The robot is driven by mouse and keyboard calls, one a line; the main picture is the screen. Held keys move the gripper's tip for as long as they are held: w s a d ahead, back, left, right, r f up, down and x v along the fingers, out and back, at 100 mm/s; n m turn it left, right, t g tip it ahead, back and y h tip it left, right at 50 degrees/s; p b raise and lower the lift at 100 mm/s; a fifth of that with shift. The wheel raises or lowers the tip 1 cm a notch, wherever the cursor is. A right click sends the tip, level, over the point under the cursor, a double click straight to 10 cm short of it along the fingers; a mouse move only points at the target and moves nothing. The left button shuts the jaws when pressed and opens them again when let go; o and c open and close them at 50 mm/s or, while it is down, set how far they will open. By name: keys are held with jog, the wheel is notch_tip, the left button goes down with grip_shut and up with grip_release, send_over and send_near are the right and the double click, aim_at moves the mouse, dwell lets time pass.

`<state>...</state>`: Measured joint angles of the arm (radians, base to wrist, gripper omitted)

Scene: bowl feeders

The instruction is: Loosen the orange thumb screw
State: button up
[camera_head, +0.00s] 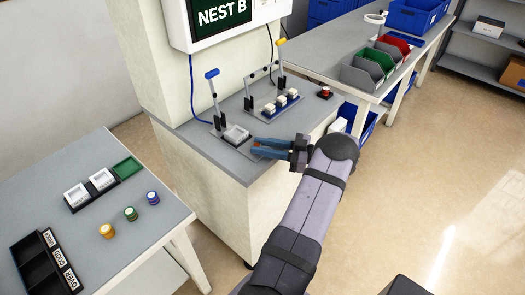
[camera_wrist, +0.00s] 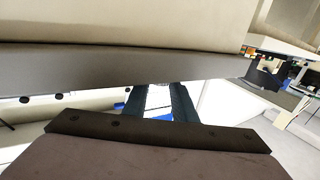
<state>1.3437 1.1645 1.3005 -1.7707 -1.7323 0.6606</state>
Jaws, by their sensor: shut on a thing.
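My gripper (camera_head: 257,149) is at the front edge of the grey counter, its blue-grey fingers pointing left beside the base of the nearest fixture. A small orange bit, the orange thumb screw (camera_head: 256,144), shows at the fingertips; the fingers hide most of it and are shut on it. The fixture holds a pale square block (camera_head: 236,133) next to an upright blue-handled lever (camera_head: 212,74). In the wrist view the fingers (camera_wrist: 160,88) reach up to the counter's underside or edge, and the screw cannot be made out there.
A second fixture with several pale parts (camera_head: 281,102) and a yellow-handled lever (camera_head: 281,42) stands behind. A red button (camera_head: 325,92) is at the counter's right end. The left table (camera_head: 75,165) carries trays and orange, green and blue round pieces.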

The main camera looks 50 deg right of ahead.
jog(key=o, duration=1)
jog(key=shift+o, duration=0.2)
jog(key=b+v, duration=0.1)
jog(key=v, duration=0.6)
jog(key=shift+s, duration=0.2)
jog(key=shift+d, duration=0.1)
